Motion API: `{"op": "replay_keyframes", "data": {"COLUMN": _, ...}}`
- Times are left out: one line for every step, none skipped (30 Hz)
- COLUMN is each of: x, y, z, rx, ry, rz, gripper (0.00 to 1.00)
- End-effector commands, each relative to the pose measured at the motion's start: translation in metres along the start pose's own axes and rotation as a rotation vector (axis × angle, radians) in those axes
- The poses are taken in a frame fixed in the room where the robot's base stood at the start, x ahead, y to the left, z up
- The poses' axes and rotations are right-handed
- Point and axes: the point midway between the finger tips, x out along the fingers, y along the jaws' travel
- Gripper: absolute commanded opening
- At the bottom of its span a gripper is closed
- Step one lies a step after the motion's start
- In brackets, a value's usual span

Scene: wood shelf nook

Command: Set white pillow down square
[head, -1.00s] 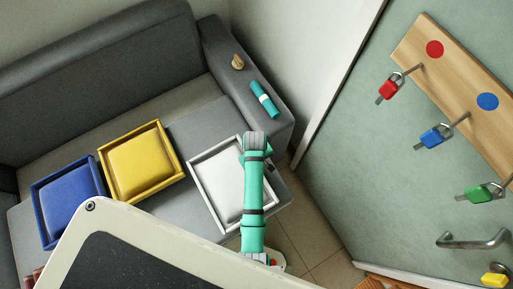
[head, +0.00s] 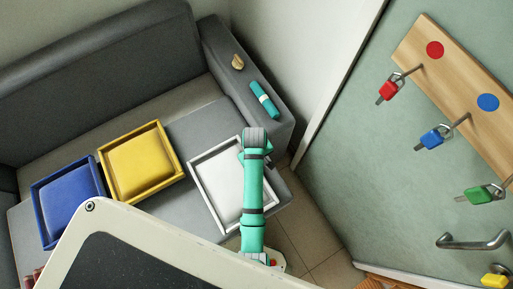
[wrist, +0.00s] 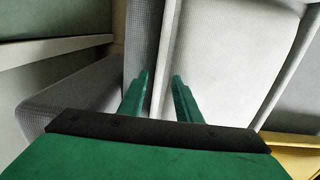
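The white pillow (head: 217,185) lies inside the white square tray (head: 203,202) on the sofa seat, looking roughly square to its walls. My green arm covers part of the tray and pillow in the head view. In the wrist view the pillow (wrist: 230,55) fills the space between two white tray walls (wrist: 167,50). My gripper (wrist: 161,78) shows two green fingers apart with nothing held between them. They are near the tray wall at the pillow's left edge; whether they touch it I cannot tell.
The yellow tray (head: 174,179) with a yellow pillow and the blue tray (head: 46,228) with a blue pillow sit to the left. A key board (head: 463,85) hangs at right.

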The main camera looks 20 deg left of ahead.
Motion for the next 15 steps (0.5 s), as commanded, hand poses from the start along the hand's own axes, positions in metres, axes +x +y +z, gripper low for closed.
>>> {"op": "replay_keyframes", "data": {"x": -0.011, "y": 0.001, "z": -0.001, "rx": 0.001, "ry": 0.004, "rz": 0.002, "gripper": 0.31}}
{"op": "replay_keyframes", "data": {"x": -0.018, "y": 0.001, "z": -0.001, "rx": 0.001, "ry": 0.004, "rz": 0.002, "gripper": 0.31}}
{"op": "replay_keyframes", "data": {"x": -0.026, "y": 0.001, "z": -0.001, "rx": 0.002, "ry": 0.004, "rz": 0.003, "gripper": 0.31}}
{"op": "replay_keyframes", "data": {"x": -0.032, "y": 0.001, "z": -0.001, "rx": 0.002, "ry": 0.003, "rz": 0.002, "gripper": 0.31}}
{"op": "replay_keyframes", "data": {"x": -0.038, "y": 0.001, "z": -0.001, "rx": 0.002, "ry": 0.004, "rz": 0.003, "gripper": 0.31}}
{"op": "replay_keyframes", "data": {"x": -0.045, "y": 0.001, "z": -0.001, "rx": 0.001, "ry": 0.003, "rz": 0.002, "gripper": 0.31}}
{"op": "replay_keyframes", "data": {"x": -0.05, "y": 0.001, "z": -0.001, "rx": 0.001, "ry": 0.004, "rz": 0.003, "gripper": 0.31}}
{"op": "replay_keyframes", "data": {"x": -0.055, "y": 0.0, "z": -0.001, "rx": 0.0, "ry": 0.003, "rz": 0.002, "gripper": 0.31}}
{"op": "replay_keyframes", "data": {"x": -0.061, "y": 0.0, "z": -0.002, "rx": -0.002, "ry": 0.003, "rz": 0.002, "gripper": 0.31}}
{"op": "replay_keyframes", "data": {"x": -0.065, "y": -0.001, "z": -0.002, "rx": -0.003, "ry": 0.003, "rz": 0.002, "gripper": 0.31}}
{"op": "replay_keyframes", "data": {"x": -0.069, "y": -0.001, "z": -0.002, "rx": -0.004, "ry": 0.003, "rz": 0.002, "gripper": 0.31}}
{"op": "replay_keyframes", "data": {"x": -0.073, "y": -0.001, "z": -0.002, "rx": -0.004, "ry": 0.002, "rz": 0.002, "gripper": 0.31}}
{"op": "replay_keyframes", "data": {"x": -0.075, "y": -0.002, "z": -0.002, "rx": -0.005, "ry": 0.001, "rz": 0.001, "gripper": 0.31}}
{"op": "replay_keyframes", "data": {"x": -0.078, "y": -0.002, "z": -0.002, "rx": -0.005, "ry": 0.001, "rz": 0.001, "gripper": 0.31}}
{"op": "replay_keyframes", "data": {"x": -0.08, "y": -0.002, "z": -0.002, "rx": -0.004, "ry": 0.001, "rz": 0.001, "gripper": 0.31}}
